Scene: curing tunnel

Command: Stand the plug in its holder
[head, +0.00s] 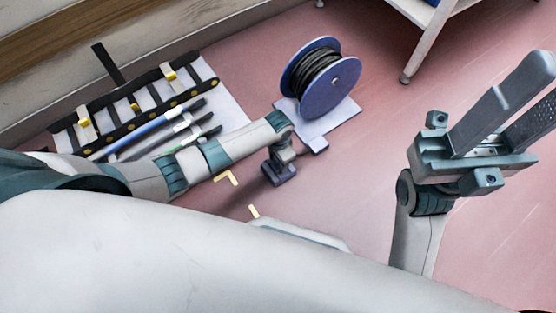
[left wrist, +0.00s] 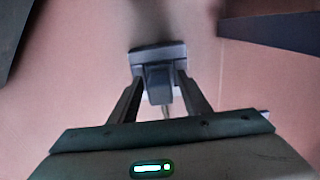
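My left gripper (head: 280,165) points down near the middle of the head view. Its fingertips are hard to make out there. In the left wrist view the two fingers (left wrist: 160,85) close on both sides of a dark blue-grey block with a wide flat end (left wrist: 158,53). I take this block to be the plug; it appears gripped, with its wide end away from the palm. My right gripper (head: 510,115) is raised at the right, its long grey fingers apart and empty. I cannot identify the holder with certainty.
A tool roll (head: 145,110) lies at the left. Yellow corner marks (head: 232,178) are on the pink surface. A white-legged stand (head: 435,40) is at the back.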

